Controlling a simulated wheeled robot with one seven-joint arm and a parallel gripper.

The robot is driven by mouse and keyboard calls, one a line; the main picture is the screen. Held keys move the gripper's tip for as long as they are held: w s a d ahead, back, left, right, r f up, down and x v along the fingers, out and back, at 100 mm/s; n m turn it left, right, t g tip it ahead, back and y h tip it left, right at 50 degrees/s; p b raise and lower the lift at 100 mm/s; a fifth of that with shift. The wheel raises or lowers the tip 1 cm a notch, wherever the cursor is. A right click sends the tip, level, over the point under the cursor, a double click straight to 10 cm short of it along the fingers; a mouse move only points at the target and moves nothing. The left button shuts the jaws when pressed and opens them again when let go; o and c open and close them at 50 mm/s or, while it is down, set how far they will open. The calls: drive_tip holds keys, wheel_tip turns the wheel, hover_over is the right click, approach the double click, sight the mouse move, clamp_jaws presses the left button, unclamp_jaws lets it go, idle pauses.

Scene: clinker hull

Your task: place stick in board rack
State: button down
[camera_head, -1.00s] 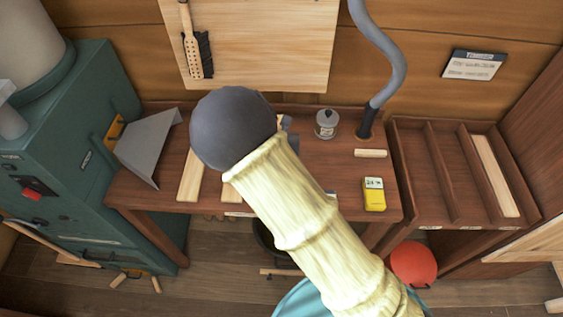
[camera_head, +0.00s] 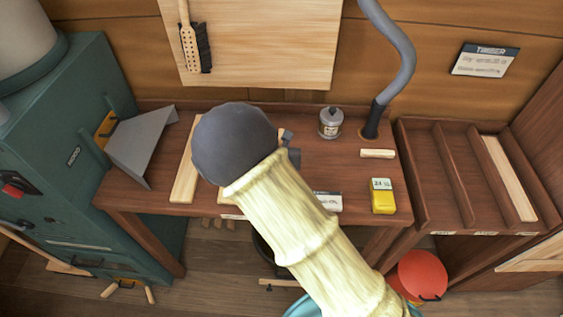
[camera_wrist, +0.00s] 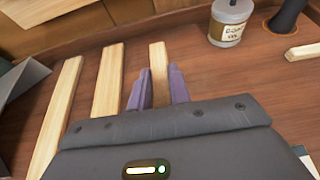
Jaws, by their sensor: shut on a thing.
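In the wrist view my gripper (camera_wrist: 160,90) has its two purple fingers on either side of a pale wooden stick (camera_wrist: 158,62) and is shut on it. The stick is at or just above the bench top; any gap is hard to tell. Two more pale sticks lie to its left, a middle one (camera_wrist: 110,80) and a far-left one (camera_wrist: 60,110). In the head view my arm hides the gripper and the held stick. The board rack (camera_head: 452,175) stands right of the bench, with dividers making three slots. A pale board (camera_head: 509,178) lies in its right slot; the other two look empty.
On the bench (camera_head: 345,178) stand a grey-lidded tin (camera_head: 331,122), a dark hose end (camera_head: 375,120), a short wood piece (camera_head: 378,153) and a yellow box (camera_head: 382,196). A teal machine (camera_head: 70,170) with a grey chute (camera_head: 143,145) is at left. A red round object (camera_head: 421,273) is below the rack.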

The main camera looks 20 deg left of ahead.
wheel_tip(320, 180, down, 5)
drive_tip(key=shift+w+f+p, duration=0.1)
drive_tip(key=shift+f+p, duration=0.1)
drive_tip(key=shift+p, duration=0.2)
drive_tip(key=shift+a+f, duration=0.15)
drive_tip(key=shift+f, duration=0.05)
drive_tip(key=shift+d+f, duration=0.1)
drive_tip(key=shift+d, duration=0.1)
drive_tip(key=shift+a+f, duration=0.1)
drive_tip(key=shift+f, duration=1.9)
drive_tip(key=shift+f, duration=0.1)
drive_tip(key=c, duration=1.3)
unclamp_jaws()
drive_tip(key=shift+p, duration=0.3)
